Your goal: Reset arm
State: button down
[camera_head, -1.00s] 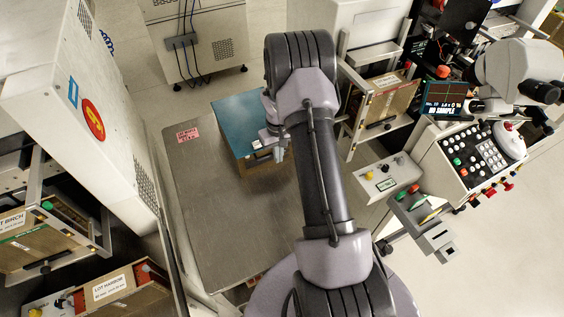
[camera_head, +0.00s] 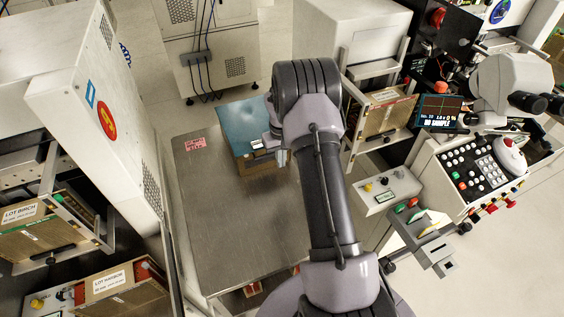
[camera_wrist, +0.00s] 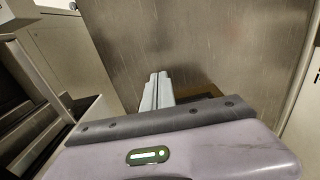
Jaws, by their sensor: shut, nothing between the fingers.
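My gripper (camera_head: 276,148) hangs at the end of my arm over the metal cart top, beside the right side of a box with a teal top (camera_head: 241,122). In the wrist view my gripper (camera_wrist: 157,78) shows as two grey fingers lying together, shut with nothing between them. Below them is the bare brushed metal surface (camera_wrist: 200,45). A brown edge shows just right of the fingers. My arm hides part of the box's right side.
The metal cart top (camera_head: 215,230) is mostly bare, with a pink label (camera_head: 195,144). A white cabinet (camera_head: 100,110) stands at left, with racks holding labelled lots (camera_head: 30,230). At right are a rack with a wooden magazine (camera_head: 385,112), a control panel (camera_head: 470,165) and a small screen (camera_head: 440,112).

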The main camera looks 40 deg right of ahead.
jog(key=s+a+r+t, duration=0.1)
jog(key=a+r, duration=0.4)
jog(key=r, duration=0.6)
jog(key=a+r+t, duration=0.1)
jog(key=a+r, duration=0.4)
jog(key=r, duration=0.6)
jog(key=s+a+r+m+t+y+b, duration=0.1)
jog(key=s+a+r, duration=0.4)
jog(key=s+a, duration=0.25)
jog(key=s+a+r+t+b, duration=0.2)
jog(key=s+a+r, duration=0.2)
jog(key=s+a, duration=0.35)
jog(key=s+a+f+y, duration=0.1)
jog(key=s+a+f, duration=0.1)
jog(key=s, duration=0.7)
jog(key=shift+s+a+m+t+b, duration=0.3)
jog(key=shift+s+a+t, duration=0.1)
jog(key=shift+a, duration=0.35)
